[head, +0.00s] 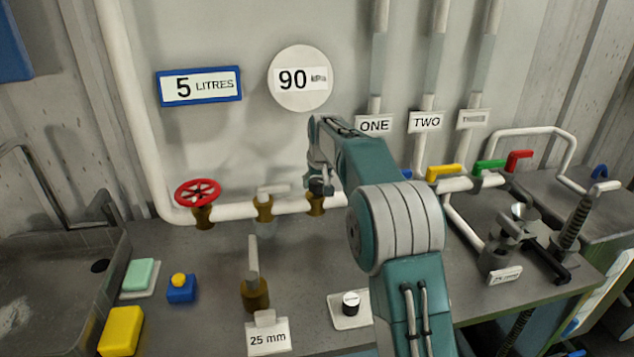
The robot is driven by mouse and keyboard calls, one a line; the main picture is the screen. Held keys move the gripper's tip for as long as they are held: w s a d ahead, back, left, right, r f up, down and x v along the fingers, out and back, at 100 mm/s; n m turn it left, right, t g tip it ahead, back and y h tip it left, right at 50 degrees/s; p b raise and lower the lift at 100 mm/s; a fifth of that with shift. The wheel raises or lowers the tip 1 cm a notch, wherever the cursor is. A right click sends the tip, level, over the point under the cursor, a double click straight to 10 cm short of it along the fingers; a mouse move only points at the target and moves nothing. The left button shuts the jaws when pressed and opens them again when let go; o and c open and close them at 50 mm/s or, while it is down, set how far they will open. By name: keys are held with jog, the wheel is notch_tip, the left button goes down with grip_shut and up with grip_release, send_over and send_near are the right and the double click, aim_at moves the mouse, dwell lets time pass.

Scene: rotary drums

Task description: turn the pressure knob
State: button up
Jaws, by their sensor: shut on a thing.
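A dark knob (316,188) sits on top of a brass fitting (316,205) on the white pipe, below and right of the round gauge (300,78) that reads 90. My gripper (319,180) is at this knob, pointing down, with its fingers shut on it. My gripper hides part of the knob, so its angle cannot be told. My arm comes in from the lower right and covers part of the pipe.
A red handwheel (198,192) and a lever valve (264,205) stand left on the pipe. A brass valve with an upright handle (255,285) and a black-and-white knob (350,302) are nearer. Yellow (443,172), green (489,166) and red (519,160) levers lie right.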

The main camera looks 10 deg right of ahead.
jog(key=shift+f, duration=0.2)
jog(key=o, duration=1.1)
jog(key=shift+o, duration=0.2)
jog(key=shift+a, duration=0.1)
jog(key=shift+r, duration=0.1)
jog(key=v, duration=1.1)
jog(key=shift+r, duration=0.4)
jog(key=shift+s+r, duration=0.1)
jog(key=shift+s, duration=0.1)
